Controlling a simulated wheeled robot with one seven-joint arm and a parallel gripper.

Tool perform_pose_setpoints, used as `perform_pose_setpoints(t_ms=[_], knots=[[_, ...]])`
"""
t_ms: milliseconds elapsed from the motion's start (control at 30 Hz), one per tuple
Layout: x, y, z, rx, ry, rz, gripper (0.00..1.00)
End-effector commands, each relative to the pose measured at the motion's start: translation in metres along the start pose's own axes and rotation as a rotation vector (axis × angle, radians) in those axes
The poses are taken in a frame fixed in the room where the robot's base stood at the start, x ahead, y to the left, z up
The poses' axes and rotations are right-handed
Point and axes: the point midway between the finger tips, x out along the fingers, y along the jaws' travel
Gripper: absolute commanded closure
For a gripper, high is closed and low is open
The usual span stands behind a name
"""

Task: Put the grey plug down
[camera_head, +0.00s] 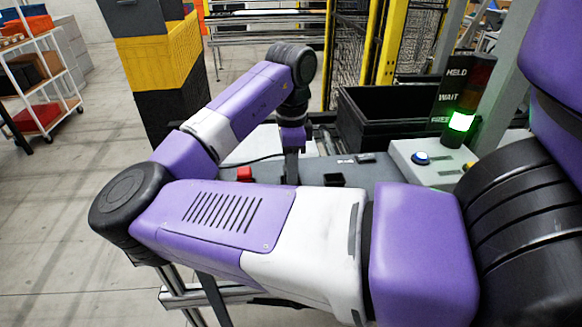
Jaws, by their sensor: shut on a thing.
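My gripper (291,172) points down over the grey fixture surface (315,168) in the middle of the view, at the end of my purple arm. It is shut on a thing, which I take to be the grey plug. The plug cannot be told apart from the dark grey fingers at this size. Whether its lower end touches the surface is hidden, as my own forearm covers the near part of the bench.
A black bin (390,118) is behind. At right are a blue button (421,158) and a HELD/WAIT/FREE light tower (462,118), its green FREE lamp lit.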

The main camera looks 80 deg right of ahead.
Motion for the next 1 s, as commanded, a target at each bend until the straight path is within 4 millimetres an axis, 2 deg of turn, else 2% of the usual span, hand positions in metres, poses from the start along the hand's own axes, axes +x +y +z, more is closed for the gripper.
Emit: perform_pose_setpoints(t_ms=[33,133,433,567,667,1000], knots=[[0.001,0.0,0.0,0.0,0.0,0.001,0.66],[0.001,0.0,0.0,0.0,0.0,0.001,0.48],[0.0,0.0,0.0,0.0,0.0,0.0,0.48],[-0.007,0.0,0.0,0.0,0.0,-0.001,0.48],[-0.021,-0.001,0.0,0.001,-0.001,-0.002,0.48],[-0.09,-0.001,0.0,0.0,-0.003,-0.002,0.48]])
